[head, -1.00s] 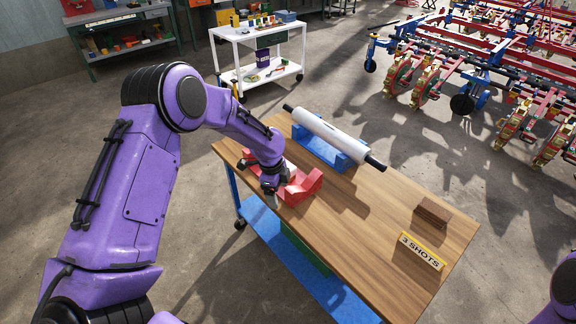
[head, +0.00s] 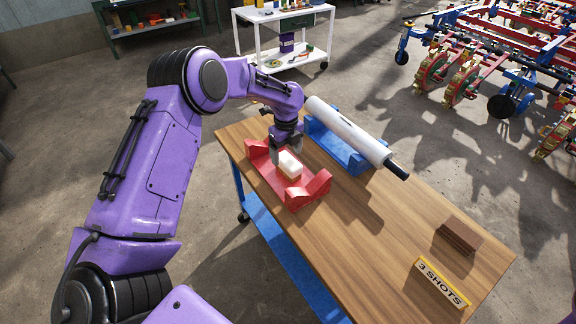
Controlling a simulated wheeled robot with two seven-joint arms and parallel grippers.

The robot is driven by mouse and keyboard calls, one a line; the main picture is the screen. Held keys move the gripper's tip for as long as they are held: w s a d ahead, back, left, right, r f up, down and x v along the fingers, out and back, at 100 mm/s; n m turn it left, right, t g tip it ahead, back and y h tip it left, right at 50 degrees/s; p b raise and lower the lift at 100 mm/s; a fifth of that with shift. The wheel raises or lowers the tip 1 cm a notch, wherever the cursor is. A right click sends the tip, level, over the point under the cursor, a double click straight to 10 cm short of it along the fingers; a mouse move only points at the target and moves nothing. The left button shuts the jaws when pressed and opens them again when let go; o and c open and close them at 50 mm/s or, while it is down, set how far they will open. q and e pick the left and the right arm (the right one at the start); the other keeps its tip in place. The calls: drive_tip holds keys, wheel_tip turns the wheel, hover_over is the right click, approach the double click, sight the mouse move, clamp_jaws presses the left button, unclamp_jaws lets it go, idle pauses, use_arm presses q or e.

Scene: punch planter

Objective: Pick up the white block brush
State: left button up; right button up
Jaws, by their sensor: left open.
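The white block brush (head: 290,166) lies in the red cradle (head: 312,190) at the left end of the wooden table. It looks like a small pale block and its upper face shows. My left gripper (head: 286,153) is open and points down right at the brush, its fingers at the block's far side in the picture. I cannot tell whether the fingers touch it. My right gripper is out of view.
A white roller (head: 347,131) with dark ends rests on a blue cradle (head: 330,143) behind the red one. A brown block (head: 458,237) and a "3 SHOTS" sign (head: 442,283) stand at the right end. The table's (head: 385,225) middle is clear.

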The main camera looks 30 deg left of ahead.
sight(288, 160)
use_arm(q)
drive_tip(key=f, duration=0.2)
drive_tip(key=w+f+p, duration=0.1)
drive_tip(key=f, duration=0.1)
drive_tip(key=shift+w+d+f, duration=0.1)
drive_tip(key=shift+d+f, duration=0.05)
drive_tip(key=shift+f, duration=0.6)
drive_tip(key=c, duration=1.1)
drive_tip(key=shift+r, duration=0.1)
